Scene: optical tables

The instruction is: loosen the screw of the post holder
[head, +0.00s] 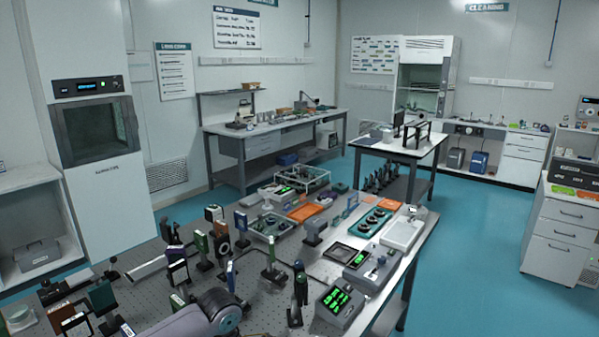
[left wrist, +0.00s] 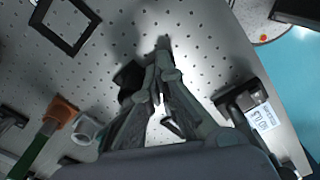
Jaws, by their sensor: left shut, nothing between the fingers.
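My left gripper (left wrist: 163,72) is shut with its fingertips together over the perforated table top in the left wrist view. A small dark fitting (left wrist: 128,78), perhaps the post holder, is just left of the fingertips. I cannot tell whether they touch, and no screw can be made out. In the head view my left arm comes in at the bottom, and its gripper cannot be told apart from the dark posts there. Several dark posts with mounts, one of them a short post (head: 300,287), stand around it. My right gripper is not in view.
The optical table (left wrist: 205,50) is crowded. A black square frame (left wrist: 66,24) lies at upper left, a labelled dark box (left wrist: 252,112) at right near the table edge. An orange and green part (left wrist: 55,118) is at left. A box with green displays (head: 340,302) stands at front right.

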